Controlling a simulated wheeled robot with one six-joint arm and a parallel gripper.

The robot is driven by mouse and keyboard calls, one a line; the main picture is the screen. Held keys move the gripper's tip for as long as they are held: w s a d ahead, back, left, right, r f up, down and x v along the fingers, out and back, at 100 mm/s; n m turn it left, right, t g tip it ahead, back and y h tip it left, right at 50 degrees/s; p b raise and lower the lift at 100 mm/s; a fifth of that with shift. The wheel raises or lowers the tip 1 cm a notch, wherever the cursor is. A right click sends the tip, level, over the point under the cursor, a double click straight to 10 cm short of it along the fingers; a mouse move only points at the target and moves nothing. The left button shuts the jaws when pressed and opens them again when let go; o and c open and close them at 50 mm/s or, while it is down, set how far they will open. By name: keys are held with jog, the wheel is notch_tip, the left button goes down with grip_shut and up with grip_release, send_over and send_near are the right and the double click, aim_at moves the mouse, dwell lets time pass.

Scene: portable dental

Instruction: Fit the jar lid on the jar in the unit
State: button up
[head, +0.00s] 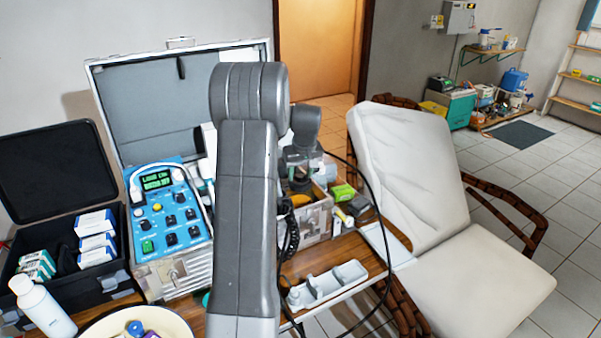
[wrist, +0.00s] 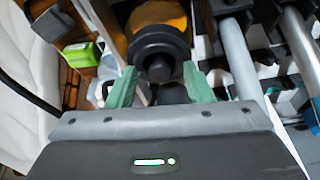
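A dark round lid with a central knob (wrist: 158,50) shows in the wrist view, just beyond my fingertips. An amber jar (wrist: 160,14) shows behind it at the top of that view. I cannot tell whether the lid rests on the jar or is apart from it. My gripper (wrist: 160,82) has green fingers set wide apart, one on each side of the lid's near part; I see no clear contact. In the head view the amber jar (head: 300,200) is a small patch inside the unit (head: 317,222), and my arm hides much of the area around it.
A blue control panel (head: 168,215) stands left of my arm. A white tray (head: 326,287) lies on the wooden table in front. A white bottle (head: 42,305) and a bowl (head: 172,318) are at the lower left. A white reclining chair (head: 420,180) is on the right.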

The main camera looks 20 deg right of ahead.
jog(key=shift+r, duration=0.1)
jog(key=v, duration=1.3)
jog(key=shift+r+b, duration=0.3)
jog(key=shift+r, duration=0.05)
jog(key=shift+f, duration=0.1)
jog(key=x, duration=1.3)
jog(key=shift+f+p, duration=0.35)
jog(key=shift+r, duration=0.15)
